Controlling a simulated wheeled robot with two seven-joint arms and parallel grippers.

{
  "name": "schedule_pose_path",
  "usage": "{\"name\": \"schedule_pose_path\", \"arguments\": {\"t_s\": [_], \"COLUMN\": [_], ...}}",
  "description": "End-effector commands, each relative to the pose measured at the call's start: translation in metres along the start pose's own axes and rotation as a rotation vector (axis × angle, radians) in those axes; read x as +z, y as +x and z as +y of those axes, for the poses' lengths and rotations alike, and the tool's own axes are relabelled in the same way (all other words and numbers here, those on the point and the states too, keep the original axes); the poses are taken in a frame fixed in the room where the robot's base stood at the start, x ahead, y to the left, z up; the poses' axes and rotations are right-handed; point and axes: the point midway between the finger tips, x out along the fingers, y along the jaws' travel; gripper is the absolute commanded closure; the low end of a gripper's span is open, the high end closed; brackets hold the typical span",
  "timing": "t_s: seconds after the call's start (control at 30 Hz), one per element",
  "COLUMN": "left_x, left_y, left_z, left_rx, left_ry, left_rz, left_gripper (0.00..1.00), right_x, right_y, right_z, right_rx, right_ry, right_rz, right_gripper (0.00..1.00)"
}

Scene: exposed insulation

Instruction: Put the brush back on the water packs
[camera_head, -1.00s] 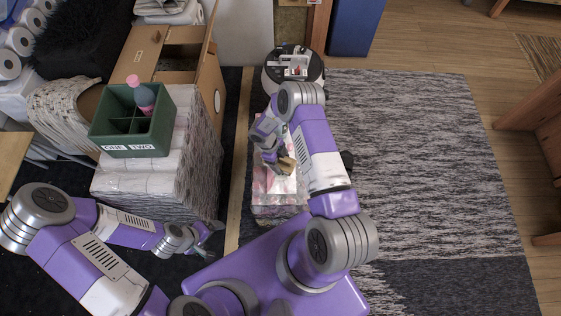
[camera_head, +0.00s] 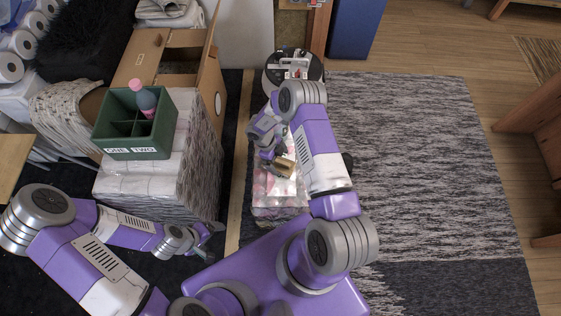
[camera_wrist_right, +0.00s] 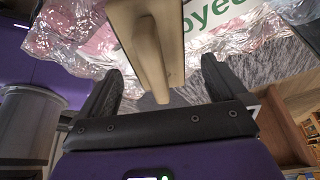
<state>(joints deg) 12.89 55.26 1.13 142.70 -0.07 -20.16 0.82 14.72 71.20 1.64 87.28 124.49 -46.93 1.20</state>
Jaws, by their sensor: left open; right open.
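The brush (camera_head: 283,167), tan and wooden, is over the top of the clear-wrapped, pinkish water packs (camera_head: 275,205) in the head view. In the right wrist view the brush (camera_wrist_right: 153,45) shows its handle between the two black fingers, with gaps on both sides. My right gripper (camera_wrist_right: 162,70) is open around the handle; in the head view it is at the packs' far part. The brush seems to lie on the wrap, but full contact cannot be told. My left gripper (camera_head: 208,238) is open and empty, low beside the white wrapped stack.
A green divided crate (camera_head: 137,152) with a pink-capped bottle (camera_head: 145,100) stands on the white wrapped stack (camera_head: 190,165) at left. A round dark device (camera_head: 312,72) sits behind the water packs. The grey rug (camera_head: 430,170) at right is clear.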

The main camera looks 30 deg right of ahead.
Motion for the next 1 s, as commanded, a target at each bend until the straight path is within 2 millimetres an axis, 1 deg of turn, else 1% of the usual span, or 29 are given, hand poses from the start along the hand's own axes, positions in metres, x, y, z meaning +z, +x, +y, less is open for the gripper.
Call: {"name": "schedule_pose_path", "arguments": {"t_s": [0.03,0.2,0.3,0.4,0.5,0.57,0.67,0.77,0.87,0.97,1.0], "left_x": [0.0,0.001,0.001,0.001,0.001,0.001,0.001,0.001,0.001,0.001,0.001], "left_y": [-0.008,-0.019,-0.024,-0.027,-0.029,-0.029,-0.029,-0.029,-0.029,-0.029,-0.029], "left_z": [0.003,0.007,0.009,0.01,0.011,0.011,0.011,0.011,0.011,0.011,0.011], "left_rx": [0.0,0.0,0.0,0.0,0.0,0.0,0.0,0.0,0.0,0.0,0.0], "left_ry": [0.0,0.0,0.0,0.0,0.0,0.0,0.0,0.0,0.0,0.0,0.0], "left_rz": [0.0,0.0,0.0,0.0,0.0,0.0,0.0,0.0,0.0,0.0,0.0], "left_gripper": [0.07,0.07,0.07,0.07,0.07,0.07,0.07,0.07,0.07,0.07,0.07], "right_x": [-0.001,-0.001,-0.001,0.0,0.0,-0.002,-0.005,-0.009,-0.009,-0.005,-0.003], "right_y": [-0.017,-0.054,-0.071,-0.082,-0.088,-0.088,-0.085,-0.08,-0.077,-0.076,-0.076], "right_z": [-0.001,0.0,-0.001,0.0,0.0,-0.002,-0.007,-0.013,-0.014,-0.005,0.001], "right_rx": [-0.002,-0.001,-0.001,-0.001,-0.004,-0.02,-0.087,-0.199,-0.317,-0.413,-0.445], "right_ry": [0.001,0.001,0.001,0.0,-0.004,-0.023,-0.11,-0.277,-0.496,-0.732,-0.828], "right_rz": [-0.003,-0.003,-0.002,-0.001,-0.001,-0.001,-0.006,-0.023,-0.057,-0.105,-0.128], "right_gripper": [0.01,0.01,0.01,0.01,0.01,0.01,0.01,0.01,0.01,0.01,0.01]}}
